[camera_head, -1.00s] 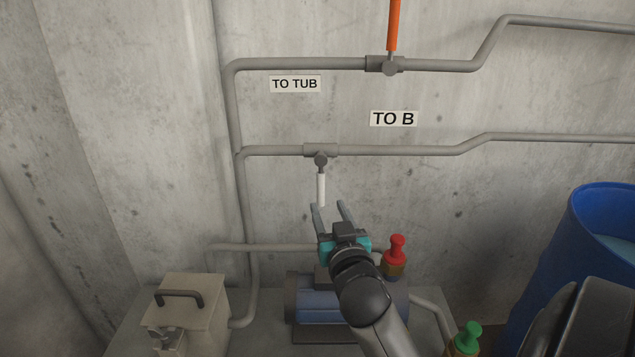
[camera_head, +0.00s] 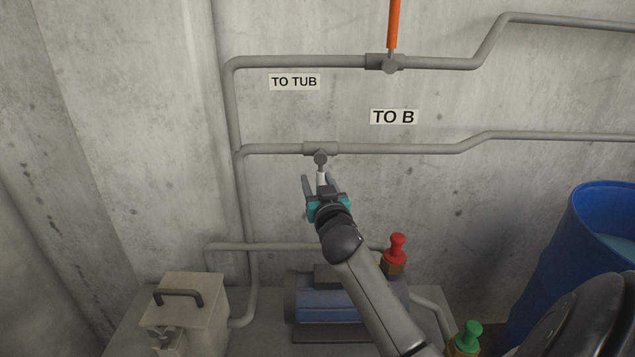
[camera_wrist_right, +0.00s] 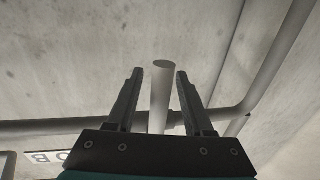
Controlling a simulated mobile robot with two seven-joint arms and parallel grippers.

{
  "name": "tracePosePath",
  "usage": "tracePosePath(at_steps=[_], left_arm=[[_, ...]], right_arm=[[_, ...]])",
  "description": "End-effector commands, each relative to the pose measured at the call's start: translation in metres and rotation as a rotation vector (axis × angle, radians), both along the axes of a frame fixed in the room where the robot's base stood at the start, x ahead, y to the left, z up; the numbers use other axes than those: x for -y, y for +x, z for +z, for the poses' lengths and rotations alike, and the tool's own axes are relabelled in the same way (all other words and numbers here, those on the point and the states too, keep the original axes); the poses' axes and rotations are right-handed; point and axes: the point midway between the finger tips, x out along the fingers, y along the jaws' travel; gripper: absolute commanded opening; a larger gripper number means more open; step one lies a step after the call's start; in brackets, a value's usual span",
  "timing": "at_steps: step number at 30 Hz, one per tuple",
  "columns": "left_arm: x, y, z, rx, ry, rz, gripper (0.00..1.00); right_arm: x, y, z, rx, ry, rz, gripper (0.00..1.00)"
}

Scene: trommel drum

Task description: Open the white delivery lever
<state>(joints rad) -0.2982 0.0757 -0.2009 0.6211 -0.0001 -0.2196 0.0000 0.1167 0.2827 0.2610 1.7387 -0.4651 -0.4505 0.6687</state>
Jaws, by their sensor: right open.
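The white delivery lever (camera_head: 320,179) hangs straight down from a grey valve (camera_head: 320,159) on the lower pipe. Its lower part is hidden behind my right gripper in the head view. In the right wrist view the lever (camera_wrist_right: 161,95) stands between the two dark fingers, with a gap on each side. My right gripper (camera_head: 319,182) is open around the lever; I see no finger touching it. The left gripper is not in view.
An orange lever (camera_head: 393,25) points up from the upper pipe's valve. Labels "TO TUB" (camera_head: 294,82) and "TO B" (camera_head: 394,117) are on the concrete wall. Below are a blue pump (camera_head: 325,300), a red knob (camera_head: 397,247) and a green knob (camera_head: 468,337). A blue barrel (camera_head: 560,260) stands right.

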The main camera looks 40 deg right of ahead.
Motion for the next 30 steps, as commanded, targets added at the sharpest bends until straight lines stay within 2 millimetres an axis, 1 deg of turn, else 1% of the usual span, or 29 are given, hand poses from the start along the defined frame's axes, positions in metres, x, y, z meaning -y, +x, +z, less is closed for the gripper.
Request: tracePosePath(at_steps=[4,15,18,30], left_arm=[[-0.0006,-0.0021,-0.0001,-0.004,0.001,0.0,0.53],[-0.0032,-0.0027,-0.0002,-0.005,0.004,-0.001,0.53],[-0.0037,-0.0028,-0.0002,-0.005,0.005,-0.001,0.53],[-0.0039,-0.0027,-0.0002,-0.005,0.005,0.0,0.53]], right_arm=[[-0.0001,0.0,0.0002,0.0,0.0,0.0,0.51],[-0.0003,-0.0003,0.0001,0.0,0.0,0.0,0.09],[-0.0004,-0.0003,0.0001,0.0,0.001,0.0,0.0],[-0.0005,-0.0003,-0.0001,0.0,0.001,0.001,0.0]])
